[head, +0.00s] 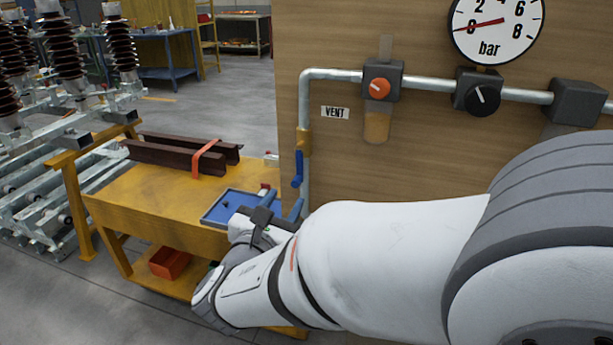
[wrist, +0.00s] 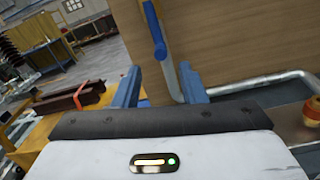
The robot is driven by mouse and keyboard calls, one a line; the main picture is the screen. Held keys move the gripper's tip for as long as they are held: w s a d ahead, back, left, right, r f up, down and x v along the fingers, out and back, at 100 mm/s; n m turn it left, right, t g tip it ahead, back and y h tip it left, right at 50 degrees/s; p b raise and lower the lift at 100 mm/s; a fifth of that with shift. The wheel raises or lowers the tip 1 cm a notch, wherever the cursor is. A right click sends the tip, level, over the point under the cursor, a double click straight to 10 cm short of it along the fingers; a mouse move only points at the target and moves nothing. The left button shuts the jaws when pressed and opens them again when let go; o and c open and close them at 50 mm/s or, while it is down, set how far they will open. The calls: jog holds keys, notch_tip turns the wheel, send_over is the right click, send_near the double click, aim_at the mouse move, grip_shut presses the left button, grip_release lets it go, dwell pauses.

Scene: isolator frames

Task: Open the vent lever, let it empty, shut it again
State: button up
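The blue vent lever (head: 297,168) hangs down from a brass valve (head: 304,140) on the vertical pipe, beside the VENT label (head: 335,113). It lies roughly along the pipe. The bar gauge (head: 497,25) has its red needle near 0. My gripper (head: 283,206) is below the lever. In the wrist view my gripper (wrist: 160,80) is open, with its two blue fingers apart and nothing between them touching. The lever (wrist: 153,30) shows ahead, beyond the fingertips and roughly between them.
An orange knob (head: 377,87) and a black knob (head: 481,97) sit on the horizontal pipe. The yellow bench (head: 150,190) holds a blue tray (head: 222,207) and dark steel bars (head: 170,155) close to my gripper. The wooden panel (head: 430,150) stands behind the pipes.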

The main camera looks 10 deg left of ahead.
aim_at(295, 178)
jog(key=w, duration=0.7)
jog(key=shift+w+d, duration=0.2)
jog(key=shift+d, duration=0.1)
grip_shut()
jog(key=shift+a+r, duration=0.1)
jog(key=shift+a, duration=0.05)
